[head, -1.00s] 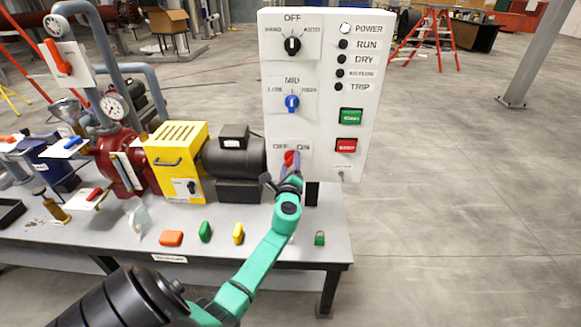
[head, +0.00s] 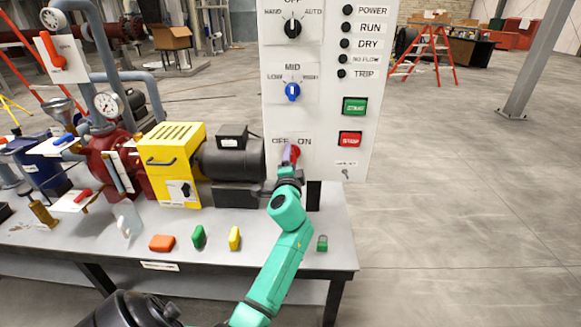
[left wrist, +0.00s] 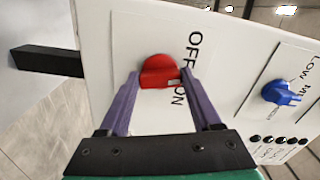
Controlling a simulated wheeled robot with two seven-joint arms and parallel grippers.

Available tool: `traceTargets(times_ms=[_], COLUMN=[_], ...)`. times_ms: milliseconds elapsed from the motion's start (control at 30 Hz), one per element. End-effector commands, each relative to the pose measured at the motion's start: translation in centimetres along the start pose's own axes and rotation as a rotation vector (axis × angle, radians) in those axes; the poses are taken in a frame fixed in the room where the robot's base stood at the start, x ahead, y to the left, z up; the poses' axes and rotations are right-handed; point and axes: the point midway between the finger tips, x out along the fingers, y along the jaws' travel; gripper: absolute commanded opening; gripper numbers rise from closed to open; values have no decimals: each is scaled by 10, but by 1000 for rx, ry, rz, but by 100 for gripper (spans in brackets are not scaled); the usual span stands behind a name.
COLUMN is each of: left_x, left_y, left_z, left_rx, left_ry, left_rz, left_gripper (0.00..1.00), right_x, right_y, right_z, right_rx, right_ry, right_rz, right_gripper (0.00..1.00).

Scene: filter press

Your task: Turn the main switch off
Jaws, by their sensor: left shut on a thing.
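The main switch is a red rotary knob (left wrist: 158,68) on a white plate lettered OFF and ON, low on the white control panel (head: 345,106). In the head view the knob (head: 295,153) is partly hidden by my left gripper (head: 289,158). In the left wrist view the two purple fingers of my left gripper (left wrist: 160,78) are closed on opposite sides of the knob. I cannot clearly tell which word the knob points to. The POWER lamp (head: 347,10) at the panel's upper right is dark. My right gripper is not in view.
A blue selector knob (head: 292,92) and a black one (head: 293,28) sit above the switch. Green (head: 354,106) and red (head: 349,139) buttons are to the right. A motor (head: 233,158) and yellow box (head: 174,163) stand left on the bench. Small coloured blocks lie in front.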

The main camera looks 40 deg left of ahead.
Motion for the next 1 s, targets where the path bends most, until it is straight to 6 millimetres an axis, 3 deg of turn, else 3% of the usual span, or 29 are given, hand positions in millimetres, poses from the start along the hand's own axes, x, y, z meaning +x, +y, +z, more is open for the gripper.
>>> traceTargets(times_ms=[100,500,1000], left_x=[0,0,0], left_y=[4,4,2], left_z=[1,0,-1], left_rx=[-113,-423,-551], left_ry=[1,0,0], left_rz=[-2,-1,0], left_gripper=[9,9,9], right_x=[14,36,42], right_y=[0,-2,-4], right_z=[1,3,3], right_rx=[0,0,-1], right_ry=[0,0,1], right_rz=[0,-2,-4], right_gripper=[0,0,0])
